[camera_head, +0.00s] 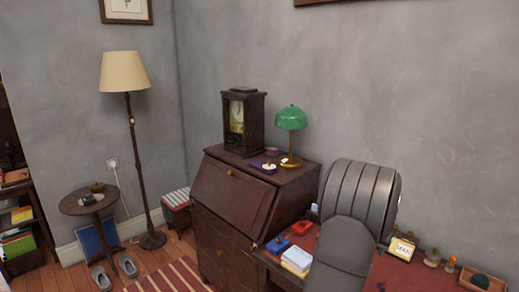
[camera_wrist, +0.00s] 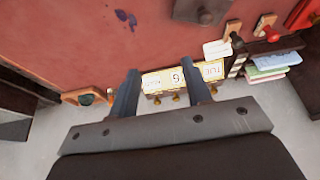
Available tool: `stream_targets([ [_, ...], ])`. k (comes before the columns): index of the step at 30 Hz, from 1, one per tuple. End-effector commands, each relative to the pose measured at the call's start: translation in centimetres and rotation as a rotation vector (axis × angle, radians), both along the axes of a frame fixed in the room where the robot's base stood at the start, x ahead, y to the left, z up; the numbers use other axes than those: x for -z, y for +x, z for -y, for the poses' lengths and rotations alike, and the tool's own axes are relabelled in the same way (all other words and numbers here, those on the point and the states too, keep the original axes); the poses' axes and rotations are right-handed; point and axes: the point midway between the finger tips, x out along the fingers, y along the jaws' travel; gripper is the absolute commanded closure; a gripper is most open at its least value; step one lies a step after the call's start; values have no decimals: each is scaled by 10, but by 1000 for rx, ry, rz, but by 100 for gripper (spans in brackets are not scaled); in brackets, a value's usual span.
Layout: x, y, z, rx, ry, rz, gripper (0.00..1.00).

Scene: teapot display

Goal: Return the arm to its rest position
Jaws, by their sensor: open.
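My gripper (camera_wrist: 163,82) shows in the wrist view with its two fingers apart. A yellow-framed block calendar (camera_wrist: 182,76) appears between and beyond the fingertips. I cannot tell how far it is from them, but no finger is visibly closed on it. In the head view my grey arm rises in front of the desk at the right, and my gripper is hidden from that view. The calendar (camera_head: 402,249) stands just right of my arm.
The red desk top (camera_wrist: 85,45) holds stamps (camera_wrist: 232,36), stacked books (camera_wrist: 268,66) and a wooden tray with a dark ball (camera_wrist: 86,99). In the head view, a dark bureau (camera_head: 232,190) bears a green lamp (camera_head: 291,118) and a clock (camera_head: 243,122). The wall is close behind.

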Motion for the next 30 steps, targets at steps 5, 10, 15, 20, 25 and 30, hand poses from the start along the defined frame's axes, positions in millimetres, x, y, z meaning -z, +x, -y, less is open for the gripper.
stream_targets([
  [5,-3,12,-36,-41,-1,-1,55],
  [10,-4,19,-69,-77,-1,-4,55],
  [15,-6,26,-103,-115,-1,-4,55],
  [20,-8,30,-135,-151,-1,-5,55],
  [25,-9,32,-168,-190,-3,-6,55],
  [30,-11,33,-202,-229,-3,-6,55],
])
